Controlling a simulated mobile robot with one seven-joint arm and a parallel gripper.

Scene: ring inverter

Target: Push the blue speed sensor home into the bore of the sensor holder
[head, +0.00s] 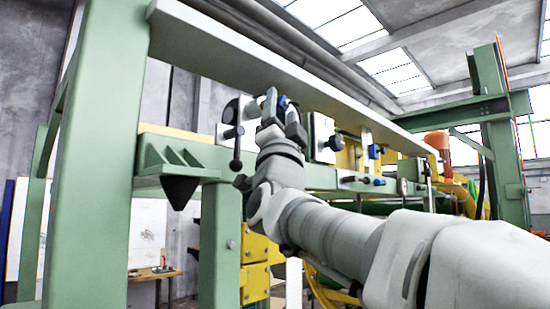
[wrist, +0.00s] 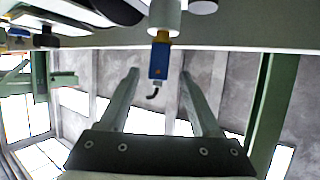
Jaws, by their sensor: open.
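The blue speed sensor (wrist: 158,62) hangs near the middle of the wrist view, its short black cable curling below it. Its brass-coloured neck meets the end of a pale cylindrical sensor holder (wrist: 165,17) at the top; how deep it sits in the bore I cannot tell. My gripper (wrist: 160,73) is open, with one finger on each side of the sensor's lower end and a gap to both. In the head view, my gripper (head: 283,100) points up under the pale beam, and a bit of the blue sensor (head: 283,103) shows between the fingers.
A long pale beam (head: 250,57) runs just above my gripper. A dark clamp with a hanging handle (head: 236,135) stands close on the left. Other blue-ended fittings (head: 375,151) sit along the green frame to the right. Open space lies below the sensor.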

